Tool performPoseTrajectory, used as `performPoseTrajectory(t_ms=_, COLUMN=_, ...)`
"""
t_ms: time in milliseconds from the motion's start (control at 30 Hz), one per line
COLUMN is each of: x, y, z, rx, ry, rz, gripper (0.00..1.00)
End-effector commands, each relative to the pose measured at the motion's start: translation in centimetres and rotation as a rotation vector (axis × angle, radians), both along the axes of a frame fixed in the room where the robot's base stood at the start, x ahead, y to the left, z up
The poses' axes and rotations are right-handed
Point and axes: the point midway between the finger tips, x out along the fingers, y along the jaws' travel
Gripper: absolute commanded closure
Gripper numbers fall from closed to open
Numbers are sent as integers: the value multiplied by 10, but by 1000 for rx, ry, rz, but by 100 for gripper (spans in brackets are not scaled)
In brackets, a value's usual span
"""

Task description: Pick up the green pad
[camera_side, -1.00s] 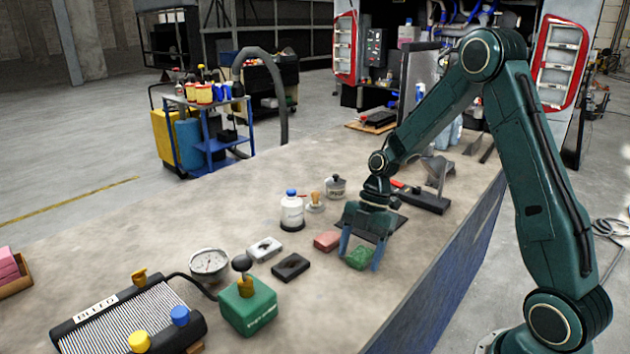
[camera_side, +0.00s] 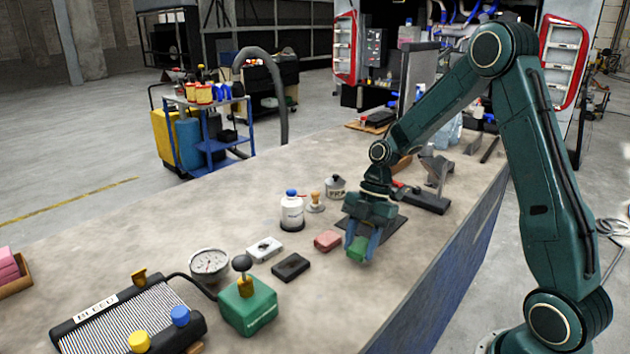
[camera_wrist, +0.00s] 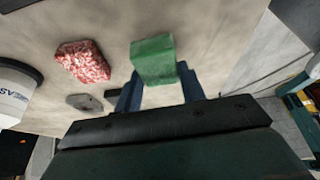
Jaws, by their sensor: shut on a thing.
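The green pad (camera_side: 358,247) is a small block between the blue fingers of my gripper (camera_side: 362,250) in the side view. The fingers are shut on it. In the wrist view the green pad (camera_wrist: 153,60) shows at the tips of the fingers, with my gripper (camera_wrist: 158,82) behind it. Whether the pad is clear of the bench or still touches it is hard to tell. A reddish-pink pad (camera_side: 328,241) lies on the bench to the left of the gripper, apart from it.
A black pad (camera_side: 291,266) and a white block (camera_side: 264,249) lie further left. A white bottle (camera_side: 292,212) stands behind them. A dark mat (camera_side: 388,228) lies behind the gripper. A green box with a lever (camera_side: 248,305) stands at front left. The bench front is clear.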

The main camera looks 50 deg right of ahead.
Motion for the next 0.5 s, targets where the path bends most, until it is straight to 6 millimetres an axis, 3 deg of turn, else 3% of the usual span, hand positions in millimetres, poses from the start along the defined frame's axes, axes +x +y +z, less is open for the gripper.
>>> performPoseTrajectory(t_ms=267, x=1, y=-1, z=52, rx=-2, ry=-6, rz=0, gripper=81)
performPoseTrajectory(t_ms=500, x=1, y=-1, z=109, rx=-2, ry=-7, rz=0, gripper=81)
